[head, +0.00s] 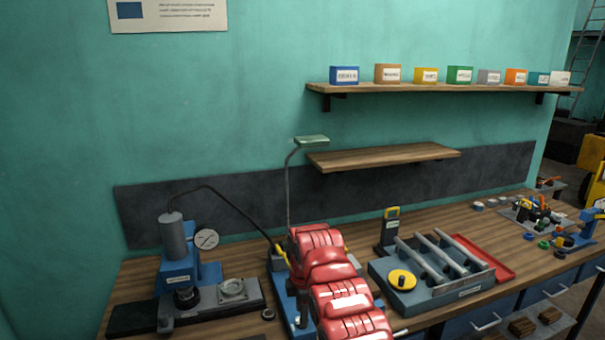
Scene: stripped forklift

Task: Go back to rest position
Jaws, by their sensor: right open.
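A red ribbed body with white labels comes up from the bottom edge in the middle of the head view. I take it for my right arm, with my right gripper (315,242) at its upper end. The gripper is open, and I see nothing held in it. Its fingertips are hard to make out. It appears in front of a blue stand (281,287) on the wooden workbench (421,229) and hides part of it. My left gripper is not in view.
On the bench, a blue press (180,268) stands left, with a hose running right. A blue-grey fixture with rods (405,297) and a red tray (487,262) lie right. A lamp (311,140) and wooden shelves (385,157) (450,90) are behind.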

